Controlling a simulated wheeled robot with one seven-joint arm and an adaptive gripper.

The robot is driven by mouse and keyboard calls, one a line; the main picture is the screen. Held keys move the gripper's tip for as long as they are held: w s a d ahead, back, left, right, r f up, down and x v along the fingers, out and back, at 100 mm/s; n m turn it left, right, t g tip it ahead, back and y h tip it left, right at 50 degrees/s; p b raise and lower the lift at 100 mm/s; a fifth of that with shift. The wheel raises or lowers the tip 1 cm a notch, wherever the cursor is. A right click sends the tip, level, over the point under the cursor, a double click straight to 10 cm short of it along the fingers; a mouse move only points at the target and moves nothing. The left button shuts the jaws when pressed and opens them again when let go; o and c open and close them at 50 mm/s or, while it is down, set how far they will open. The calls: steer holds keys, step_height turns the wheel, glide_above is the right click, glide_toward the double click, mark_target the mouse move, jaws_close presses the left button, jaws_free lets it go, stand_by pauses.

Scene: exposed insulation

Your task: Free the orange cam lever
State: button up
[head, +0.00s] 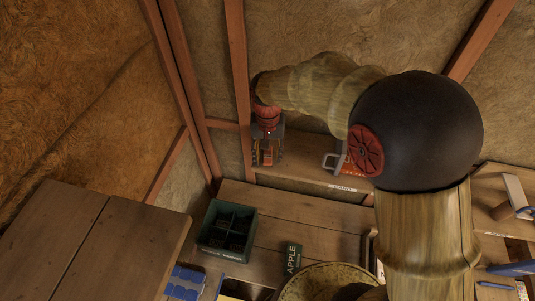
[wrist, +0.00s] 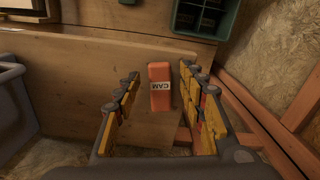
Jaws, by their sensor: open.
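The orange cam lever (wrist: 160,98) stands in the middle of the wrist view, with a white label reading "CAM" across it. It sits against a brown wooden block (wrist: 155,132). My gripper (wrist: 158,77) is open, with its yellow-padded fingers on the left and right of the lever. Gaps show between the lever and both fingers in this view; I cannot tell the depth. In the head view my gripper (head: 268,152) points down at the wooden shelf, and a bit of orange shows between its fingers.
A dark green divided box (head: 228,230) stands on the bench, and also shows in the wrist view (wrist: 203,18). A grey-handled object (head: 333,161) is on the shelf right of my gripper. Red-brown wall studs (head: 240,80) rise close behind. A grey bin (wrist: 14,105) is at left.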

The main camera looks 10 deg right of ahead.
jaws_close()
stand_by(0.5)
